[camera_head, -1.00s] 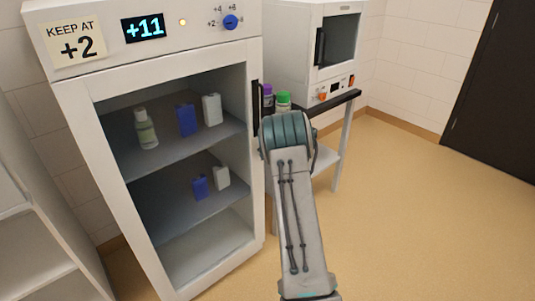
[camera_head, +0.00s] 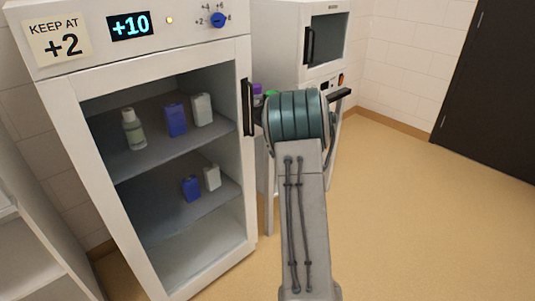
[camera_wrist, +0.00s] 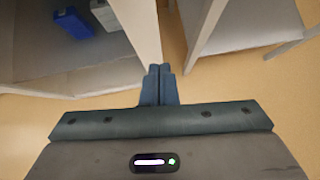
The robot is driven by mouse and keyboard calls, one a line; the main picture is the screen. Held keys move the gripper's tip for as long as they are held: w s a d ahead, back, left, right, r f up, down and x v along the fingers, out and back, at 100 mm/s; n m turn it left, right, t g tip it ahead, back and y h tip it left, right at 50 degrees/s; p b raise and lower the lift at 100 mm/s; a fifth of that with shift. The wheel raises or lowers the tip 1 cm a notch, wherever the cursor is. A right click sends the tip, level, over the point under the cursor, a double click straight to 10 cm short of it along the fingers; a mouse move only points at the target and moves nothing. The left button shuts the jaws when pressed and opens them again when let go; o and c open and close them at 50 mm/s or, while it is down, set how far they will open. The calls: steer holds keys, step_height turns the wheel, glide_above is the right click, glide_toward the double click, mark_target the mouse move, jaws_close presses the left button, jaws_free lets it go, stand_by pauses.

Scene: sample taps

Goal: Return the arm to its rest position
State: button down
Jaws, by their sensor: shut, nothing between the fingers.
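My arm (camera_head: 298,180) rises from the bottom of the head view to a large teal joint that hides whatever lies beyond it. My gripper (camera_wrist: 159,69) shows in the wrist view with its two fingers together and nothing between them. Its fingertips appear close to the white front edge of the fridge; I cannot tell whether they touch it. The gripper itself is hidden in the head view.
The fridge (camera_head: 70,88) stands at left with bottles and boxes on its shelves. Its display (camera_head: 131,26) reads +10, beside a "KEEP AT +2" note (camera_head: 56,38). A blue knob (camera_head: 218,20) sits at top. An oven (camera_head: 281,40) stands behind my arm. Floor at right is clear.

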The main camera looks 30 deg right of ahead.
steer(key=shift+s+r, duration=0.35)
steer(key=shift+s, duration=0.05)
steer(key=a+r+m+t+h+p, duration=0.2)
steer(key=a+r+m+h+p, duration=0.15)
steer(key=r+m, duration=0.8)
steer(key=s+a+r+m+h+p, duration=0.2)
steer(key=s+a+r+m+p, duration=0.1)
steer(key=s+r+m, duration=0.6)
steer(key=s+a+m+g+y+p, duration=0.2)
steer(key=s+a+m, duration=0.6)
steer(key=s, duration=0.6)
steer(key=s+a+r+m+g+y+p, duration=0.1)
steer(key=s+a+m+g+p, duration=0.3)
steer(key=s+a+m, duration=0.5)
steer(key=s+a+g+y, duration=0.1)
steer(key=s+a+g, duration=0.1)
steer(key=s+a, duration=0.1)
steer(key=shift+s, duration=0.9)
